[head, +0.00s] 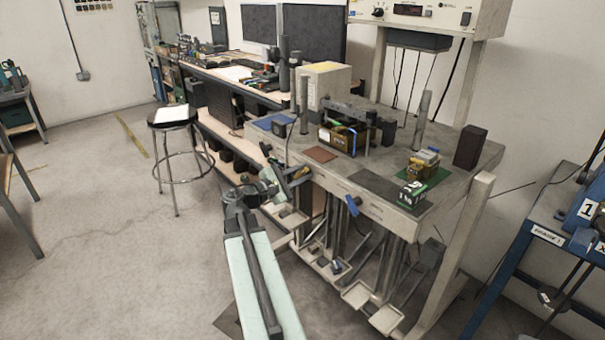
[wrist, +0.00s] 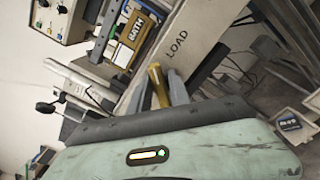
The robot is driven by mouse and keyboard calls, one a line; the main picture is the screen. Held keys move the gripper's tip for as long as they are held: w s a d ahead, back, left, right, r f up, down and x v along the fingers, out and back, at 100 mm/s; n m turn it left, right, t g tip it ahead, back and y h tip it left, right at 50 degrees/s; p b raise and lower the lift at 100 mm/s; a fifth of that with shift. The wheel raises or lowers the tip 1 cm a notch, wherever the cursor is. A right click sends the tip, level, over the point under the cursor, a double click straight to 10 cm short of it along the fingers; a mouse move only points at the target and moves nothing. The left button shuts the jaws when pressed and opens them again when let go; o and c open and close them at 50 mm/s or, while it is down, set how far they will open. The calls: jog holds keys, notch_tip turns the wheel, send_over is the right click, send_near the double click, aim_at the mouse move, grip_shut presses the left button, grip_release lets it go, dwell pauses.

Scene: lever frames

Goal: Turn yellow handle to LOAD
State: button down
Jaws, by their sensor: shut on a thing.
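The yellow handle (wrist: 158,87) stands between the two grey fingers of my gripper (wrist: 158,93) in the wrist view. The fingers are closed on it. The printed word LOAD (wrist: 177,43) is on the pale front beam (wrist: 205,32), just above and right of the handle. In the head view my gripper (head: 296,176) is at the left end of the bench's front edge, and a bit of the yellow handle (head: 303,172) shows beside it. The handle's pivot and lower part are hidden by the fingers and wrist.
A blue handle (head: 352,205) is farther right on the same front. Pedals and trays (head: 358,293) stick out below. The bench top (head: 345,178) carries fixtures and posts. A stool (head: 173,125) stands behind left. Open floor (head: 100,230) lies to the left.

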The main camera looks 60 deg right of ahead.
jog(key=shift+s+f+m, duration=0.15)
jog(key=shift+m, duration=0.15)
jog(key=shift+a, duration=0.1)
jog(key=c, duration=1.4)
grip_release()
jog(key=v, duration=0.7)
jog(key=shift+w+a, duration=0.2)
jog(key=shift+a, duration=0.15)
